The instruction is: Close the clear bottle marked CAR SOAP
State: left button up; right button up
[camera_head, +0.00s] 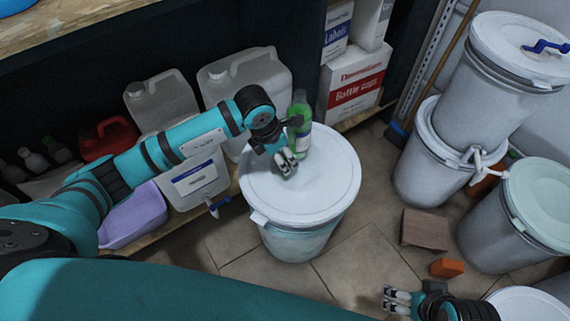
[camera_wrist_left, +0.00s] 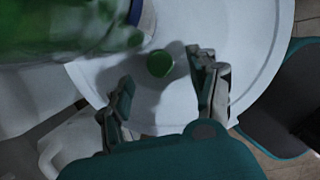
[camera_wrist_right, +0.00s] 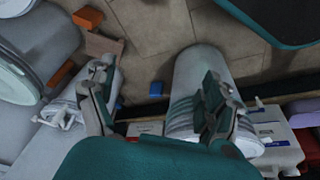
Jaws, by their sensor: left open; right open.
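A bottle of green liquid (camera_head: 301,124) stands on the white lid of a drum (camera_head: 325,190); its lettering is too small to read. In the left wrist view the bottle (camera_wrist_left: 50,28) fills the upper left, with its mouth out of view. A round green cap (camera_wrist_left: 160,63) shows against the lid between my left fingers, apart from them. My left gripper (camera_head: 286,165) is open, pointing down over the lid just in front of the bottle. It also shows in the left wrist view (camera_wrist_left: 166,82). My right gripper (camera_head: 397,299) is open and empty, low at the right, far from the bottle.
Grey canisters (camera_head: 160,98) and a lilac tub (camera_head: 132,215) stand on the shelf at left. White boxes (camera_head: 350,85) stand behind the drum. Stacked drums (camera_head: 510,55) are at right. A brown block (camera_head: 425,229) and an orange block (camera_head: 446,267) lie on the tiled floor.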

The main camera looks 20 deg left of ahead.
pick_arm(q)
jog(key=x, duration=0.3)
jog(key=shift+f+b, duration=0.15)
jog(key=shift+b, duration=0.15)
jog(key=shift+f, duration=0.1)
pick_arm(e)
jog(key=w, duration=0.1)
jog(key=w+t, duration=0.1)
jog(key=w+a+t, duration=0.1)
jog(key=shift+w+r, duration=0.25)
jog(key=shift+w, duration=0.15)
pick_arm(q)
jog(key=c, duration=0.8)
jog(key=shift+o, duration=0.2)
